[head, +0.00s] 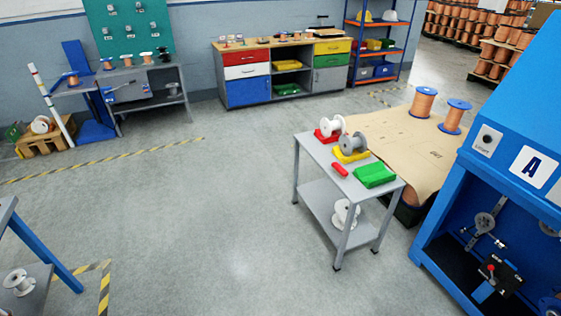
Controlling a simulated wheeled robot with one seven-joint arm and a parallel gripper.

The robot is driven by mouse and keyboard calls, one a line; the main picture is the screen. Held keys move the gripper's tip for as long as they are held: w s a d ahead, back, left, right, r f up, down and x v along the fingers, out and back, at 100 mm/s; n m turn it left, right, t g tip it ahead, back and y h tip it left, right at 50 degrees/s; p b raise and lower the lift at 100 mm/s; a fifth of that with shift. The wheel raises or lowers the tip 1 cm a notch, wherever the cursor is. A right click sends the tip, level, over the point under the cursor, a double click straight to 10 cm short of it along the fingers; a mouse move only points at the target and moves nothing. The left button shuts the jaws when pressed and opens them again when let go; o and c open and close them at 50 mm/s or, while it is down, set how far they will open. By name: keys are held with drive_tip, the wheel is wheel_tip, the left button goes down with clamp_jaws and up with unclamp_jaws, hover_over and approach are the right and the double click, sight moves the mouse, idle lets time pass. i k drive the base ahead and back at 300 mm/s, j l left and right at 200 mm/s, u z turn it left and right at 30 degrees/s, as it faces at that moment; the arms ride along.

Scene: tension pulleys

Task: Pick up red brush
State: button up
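A small red elongated object (340,170), the only loose one here that could be the red brush, lies on the top of a grey two-tier cart (313,150) right of the middle. It is too small to make out bristles. It lies near the cart's left edge, in front of a yellow tray (345,157) and left of a green tray (375,175). My gripper is not in view.
A cardboard-topped table (405,140) with copper spools (423,101) adjoins the cart's back right. A blue machine marked A (520,110) stands at right. A grey reel (352,145) and a white reel (331,126) stand on the cart. Open floor (200,220) lies left of it.

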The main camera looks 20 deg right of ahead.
sight(342, 173)
drive_tip(key=i+l+u, duration=0.1)
drive_tip(key=i+u, duration=0.15)
drive_tip(key=i, duration=1.5)
drive_tip(key=i+z, duration=0.25)
drive_tip(key=i, duration=0.3)
drive_tip(key=i+z, duration=0.25)
drive_tip(key=i, duration=0.25)
drive_tip(key=i+j+z, duration=0.25)
drive_tip(key=i, duration=0.25)
drive_tip(key=i+j+z, duration=0.25)
drive_tip(key=i, duration=0.25)
